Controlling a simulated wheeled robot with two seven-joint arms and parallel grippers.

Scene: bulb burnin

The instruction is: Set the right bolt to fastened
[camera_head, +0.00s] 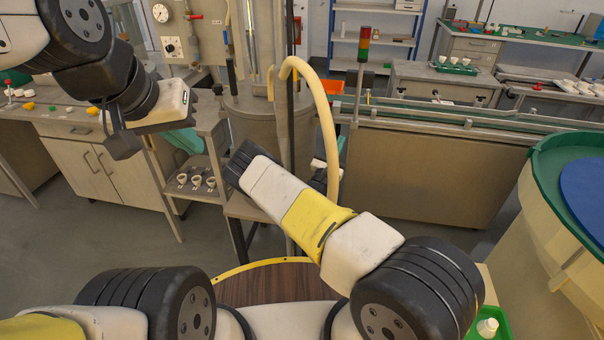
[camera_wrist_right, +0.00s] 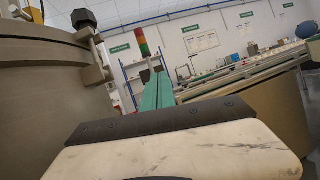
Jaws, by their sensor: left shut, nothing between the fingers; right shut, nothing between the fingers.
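The grey vessel (camera_head: 255,108) stands in the middle of the head view, and its side fills the left of the right wrist view (camera_wrist_right: 50,85). A bolt with a black knob (camera_wrist_right: 84,18) stands upright at the vessel's rim in the wrist view. I cannot tell whether it is tight. In the head view my right arm and a cream hose cover that side of the vessel. My right gripper (camera_wrist_right: 158,88) is shut and empty, its teal fingers to the right of the bolt and apart from it. My left gripper (camera_head: 187,140) is shut and empty, left of the vessel.
The cream hose (camera_head: 331,130) arches down beside my right arm. A signal tower (camera_head: 363,45) and conveyor (camera_head: 440,125) stand behind. A small shelf with white cups (camera_head: 197,181) is left of the vessel. A round green-rimmed table (camera_head: 548,185) is at right.

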